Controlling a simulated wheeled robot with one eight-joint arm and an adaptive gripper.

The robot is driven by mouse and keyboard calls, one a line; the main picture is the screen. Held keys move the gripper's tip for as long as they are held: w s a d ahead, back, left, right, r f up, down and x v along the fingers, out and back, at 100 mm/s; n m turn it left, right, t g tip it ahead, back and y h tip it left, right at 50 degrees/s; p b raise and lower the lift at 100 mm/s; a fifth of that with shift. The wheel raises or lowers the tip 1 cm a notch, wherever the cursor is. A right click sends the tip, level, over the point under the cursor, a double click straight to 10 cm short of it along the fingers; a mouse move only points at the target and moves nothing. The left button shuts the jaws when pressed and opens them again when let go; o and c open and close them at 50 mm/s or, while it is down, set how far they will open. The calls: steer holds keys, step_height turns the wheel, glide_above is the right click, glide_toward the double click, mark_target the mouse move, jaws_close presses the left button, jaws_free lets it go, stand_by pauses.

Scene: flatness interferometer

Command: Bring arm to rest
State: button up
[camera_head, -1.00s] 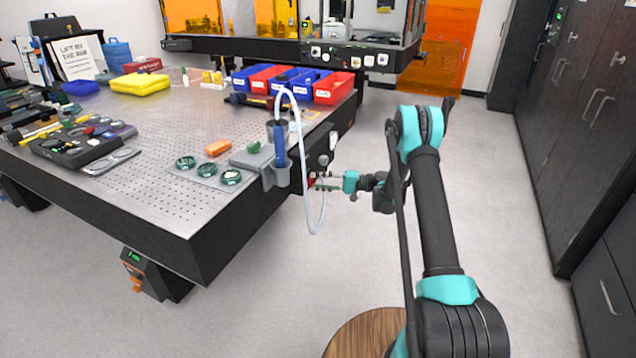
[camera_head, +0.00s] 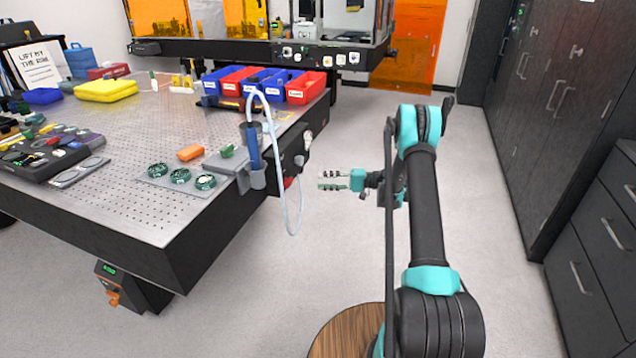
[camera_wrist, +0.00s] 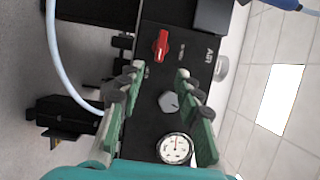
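My arm (camera_head: 426,205) reaches up and bends over beside the table. My gripper (camera_head: 328,181) points left toward the table's side and hangs over open floor, apart from the table edge. In the wrist view my gripper (camera_wrist: 157,84) has its two green fingers spread, with nothing held between them.
The perforated table (camera_head: 130,120) fills the left. A pale hose (camera_head: 298,190) loops down its near side, close to my gripper. Red and blue bins (camera_head: 262,82) stand at the table's back edge. Dark cabinets (camera_head: 545,110) line the right. The floor (camera_head: 480,180) between is clear.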

stand_by(0.3)
steer(key=s+d+r+m+t+h, duration=0.2)
steer(key=s+r+h, duration=0.65)
steer(key=s, duration=0.45)
steer(key=s+d+f+t+h, duration=0.1)
steer(key=s+d+h, duration=0.3)
steer(key=s, duration=0.9)
steer(key=s+d+f+n+t+h, duration=0.1)
steer(key=s+d+h, duration=0.4)
steer(key=s+d, duration=0.5)
steer(key=s, duration=0.3)
steer(key=shift+s+d+n+t, duration=0.25)
steer(key=shift+s+n+t, duration=0.05)
steer(key=shift+s+t, duration=0.1)
steer(key=shift+o, duration=0.3)
steer(key=shift+w+h, duration=0.1)
steer(key=shift+h, duration=0.15)
